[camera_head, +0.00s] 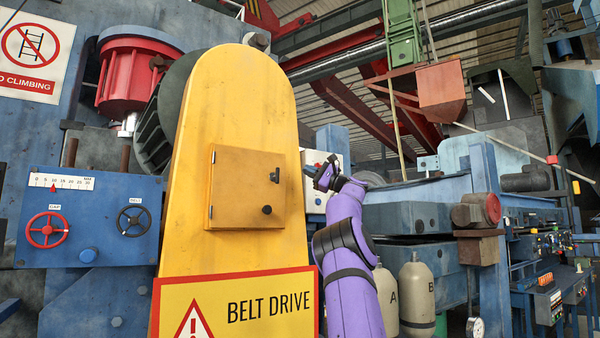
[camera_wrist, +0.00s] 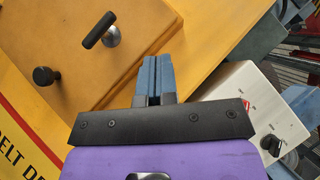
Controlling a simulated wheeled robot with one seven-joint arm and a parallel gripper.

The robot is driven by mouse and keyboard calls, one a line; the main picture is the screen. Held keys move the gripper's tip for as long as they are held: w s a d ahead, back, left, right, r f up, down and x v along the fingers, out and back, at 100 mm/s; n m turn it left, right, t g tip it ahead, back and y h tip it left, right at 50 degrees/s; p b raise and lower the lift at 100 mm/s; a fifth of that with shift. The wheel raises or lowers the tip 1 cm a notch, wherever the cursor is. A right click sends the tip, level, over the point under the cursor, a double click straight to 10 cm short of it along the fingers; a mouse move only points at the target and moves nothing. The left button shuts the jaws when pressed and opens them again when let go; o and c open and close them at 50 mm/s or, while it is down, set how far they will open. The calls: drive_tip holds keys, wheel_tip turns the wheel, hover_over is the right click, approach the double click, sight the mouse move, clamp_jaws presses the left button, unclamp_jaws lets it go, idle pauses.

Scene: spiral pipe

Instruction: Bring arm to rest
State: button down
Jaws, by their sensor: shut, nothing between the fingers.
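My purple arm rises from the bottom of the head view, just right of the yellow belt drive guard (camera_head: 243,110). My gripper (camera_head: 318,168) is at its upper end, near the guard's right edge and in front of a white control box (camera_head: 312,190). In the wrist view my gripper (camera_wrist: 155,62) shows two blue-grey fingers shut together with nothing between them. The guard's small yellow door (camera_wrist: 75,50) lies beyond the fingers in that view. It has a T-shaped latch (camera_wrist: 102,32) and a round black knob (camera_wrist: 45,76). The door appears closed in the head view.
The white box also shows in the wrist view (camera_wrist: 262,112), right of my gripper. A blue panel (camera_head: 95,215) with a red handwheel (camera_head: 46,230) and a black handwheel (camera_head: 134,220) stands at left. Two cylinders, A (camera_head: 385,300) and B (camera_head: 417,290), stand right of my arm.

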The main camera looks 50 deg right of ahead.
drive_tip(key=shift+s+d+f, duration=0.1)
drive_tip(key=shift+s+d, duration=0.3)
drive_tip(key=shift+s, duration=0.4)
drive_tip(key=shift+s+d, duration=0.45)
drive_tip(key=shift+s, duration=0.4)
drive_tip(key=shift+s+d+f, duration=0.1)
drive_tip(key=shift+s+d, duration=0.3)
drive_tip(key=shift+s, duration=0.4)
